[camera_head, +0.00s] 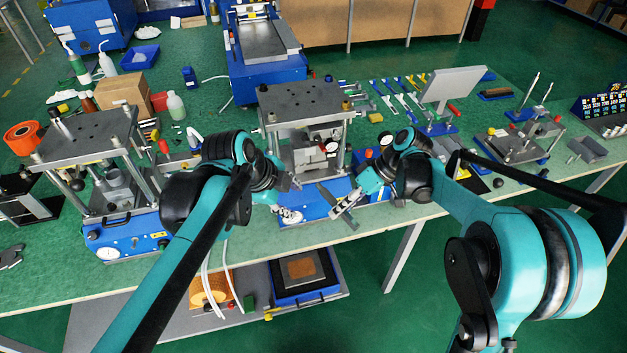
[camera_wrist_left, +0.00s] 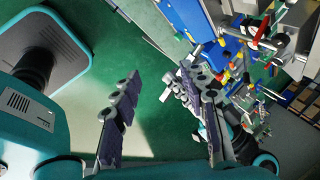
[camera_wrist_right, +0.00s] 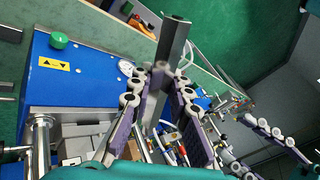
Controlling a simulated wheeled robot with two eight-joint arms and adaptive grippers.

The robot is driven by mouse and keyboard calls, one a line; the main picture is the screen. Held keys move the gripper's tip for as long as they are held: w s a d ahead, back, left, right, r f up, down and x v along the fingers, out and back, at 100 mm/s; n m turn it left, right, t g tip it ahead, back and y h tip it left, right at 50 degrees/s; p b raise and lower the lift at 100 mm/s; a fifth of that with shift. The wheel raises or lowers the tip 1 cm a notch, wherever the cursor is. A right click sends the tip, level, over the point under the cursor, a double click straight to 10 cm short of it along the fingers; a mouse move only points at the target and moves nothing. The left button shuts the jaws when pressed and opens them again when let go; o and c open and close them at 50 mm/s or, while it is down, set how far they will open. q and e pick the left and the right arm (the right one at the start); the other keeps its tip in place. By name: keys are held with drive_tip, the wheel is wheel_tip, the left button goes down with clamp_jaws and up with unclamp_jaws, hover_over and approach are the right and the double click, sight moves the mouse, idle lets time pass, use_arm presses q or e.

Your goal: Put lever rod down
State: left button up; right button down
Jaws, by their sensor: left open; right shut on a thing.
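The lever rod (camera_wrist_right: 172,45) is a grey metal bar with a dark round end, seen in the right wrist view. My right gripper (camera_wrist_right: 158,82) is shut on it, and the bar sticks out past the fingertips. In the head view the rod (camera_head: 327,194) slants in front of the middle press, beside my right gripper (camera_head: 346,207). Whether it touches the press base is unclear. My left gripper (camera_head: 289,214) is left of it, near the bench's front edge. In the left wrist view my left gripper (camera_wrist_left: 155,88) is open and empty, with green floor between its fingers.
The middle press (camera_head: 305,98) stands on a blue base right behind my grippers. Another press (camera_head: 85,137) stands to the left. Several hand tools (camera_head: 396,95) lie at the back right. A small fixture (camera_head: 515,145) stands further right. The lower shelf holds a blue tray (camera_head: 305,297).

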sight(330, 197)
use_arm(q)
drive_tip(key=w+d+m+g+h, duration=0.1)
drive_tip(key=w+d+m, duration=0.4)
drive_tip(key=m, duration=0.3)
drive_tip(key=shift+m, duration=0.3)
drive_tip(key=x, duration=1.1)
drive_tip(key=shift+s+d, duration=0.15)
drive_tip(key=shift+d, duration=0.25)
clamp_jaws()
use_arm(e)
drive_tip(key=c, duration=1.3)
unclamp_jaws()
drive_tip(key=shift+c, duration=0.2)
drive_tip(key=shift+d, duration=0.1)
